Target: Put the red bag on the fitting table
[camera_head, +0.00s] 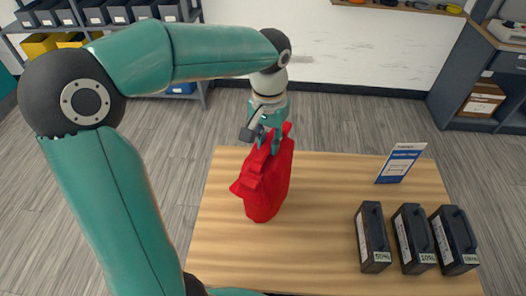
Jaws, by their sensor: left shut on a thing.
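The red bag (267,187) is in my left gripper (268,142), which is shut on its top. The gripper points down, and its fingertips are partly hidden by the bag's red cloth. The bag hangs upright over or on the left part of the wooden fitting table (310,245); I cannot tell whether its bottom touches the top. My right gripper is not in view.
Three black cases with handles (373,237) stand at the table's right front. A blue and white sign (401,163) stands at the back right. The table's middle is bare. Shelves with bins (105,14) stand at the back left, and a cabinet (490,75) at the right.

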